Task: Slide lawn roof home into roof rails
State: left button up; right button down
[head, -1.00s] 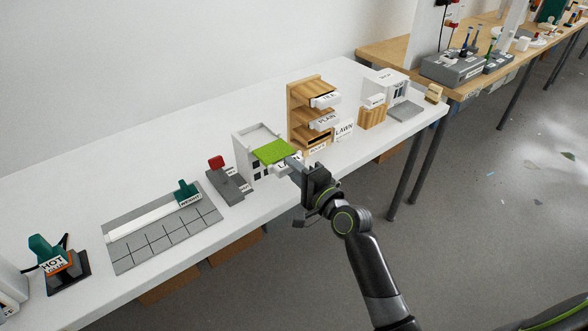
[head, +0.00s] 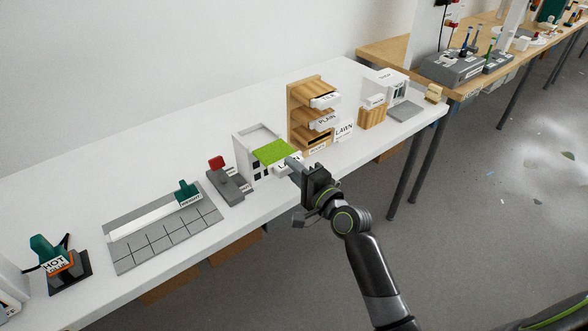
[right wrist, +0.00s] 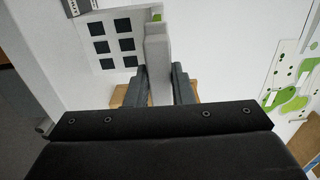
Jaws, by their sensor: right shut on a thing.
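The lawn roof (head: 272,152) is a green slab with a white front tab labelled LAWN. My right gripper (head: 296,165) is shut on the tab at its front. The roof lies level at the top of a white model house (head: 242,148) with dark windows, overlapping its open top. The rails are too small to make out, so I cannot tell how far the roof is in them. In the right wrist view, the pale tab (right wrist: 157,60) stands between the fingers, with the windowed house wall (right wrist: 113,38) beyond. My left gripper is out of view.
A wooden rack (head: 298,100) with labelled slots stands right of the house. A grey device with a red knob (head: 216,163) stands close on the left. A gridded grey board (head: 160,240) lies further left. The table's front edge runs below my gripper.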

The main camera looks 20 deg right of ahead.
aim_at(280, 156)
jog(key=shift+x, duration=2.95)
jog(key=shift+b+x, duration=0.5)
jog(key=shift+x, duration=0.85)
jog(key=c, duration=1.2)
grip_release()
jog(key=v, duration=1.7)
jog(key=shift+s, duration=0.2)
jog(key=shift+d, duration=0.1)
